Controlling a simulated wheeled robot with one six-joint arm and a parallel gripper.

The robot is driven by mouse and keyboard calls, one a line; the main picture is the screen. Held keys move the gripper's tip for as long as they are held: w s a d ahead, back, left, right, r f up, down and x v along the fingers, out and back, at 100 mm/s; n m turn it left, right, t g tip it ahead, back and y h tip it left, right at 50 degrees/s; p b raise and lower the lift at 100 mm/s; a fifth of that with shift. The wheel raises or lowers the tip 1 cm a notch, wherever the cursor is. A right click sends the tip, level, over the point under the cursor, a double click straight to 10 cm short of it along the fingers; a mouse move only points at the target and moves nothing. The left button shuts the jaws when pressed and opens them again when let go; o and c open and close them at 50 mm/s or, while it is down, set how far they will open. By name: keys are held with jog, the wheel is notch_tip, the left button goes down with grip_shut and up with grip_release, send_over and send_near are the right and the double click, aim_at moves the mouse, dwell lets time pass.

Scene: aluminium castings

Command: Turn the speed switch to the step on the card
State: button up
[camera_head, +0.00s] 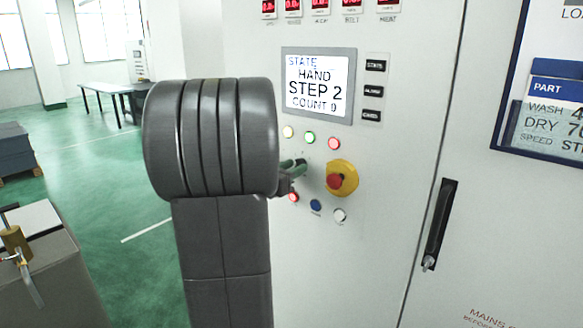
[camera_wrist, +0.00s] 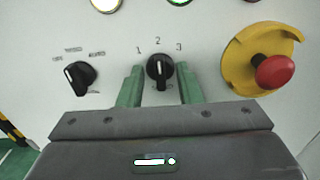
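The speed switch (camera_wrist: 159,72) is a black knob on the white panel, with marks 1, 2 and 3 above it. Its white line points up, at 2. My gripper (camera_wrist: 161,92) has its green fingers on either side of the knob, with a gap on each side. In the head view my gripper (camera_head: 294,167) shows only partly beside my arm, and the switch is hidden there. The display (camera_head: 318,84) reads HAND, STEP 2, COUNT 0. The card (camera_head: 545,120) at the right reads PART, WASH, DRY and SPEED ST; the frame edge cuts off the step number.
A red emergency button (camera_wrist: 275,71) on a yellow base stands close right of the switch. A second black selector knob (camera_wrist: 80,76) is to the left. Lamps and push buttons surround them. A black door handle (camera_head: 439,225) is farther right.

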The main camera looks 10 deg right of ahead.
grip_shut()
jog(key=shift+f+b, duration=0.1)
jog(key=shift+b, duration=0.45)
jog(key=m+b, duration=0.8)
jog(key=b, duration=0.7)
jog(key=shift+s+d+m, duration=0.1)
jog(key=shift+m, duration=0.3)
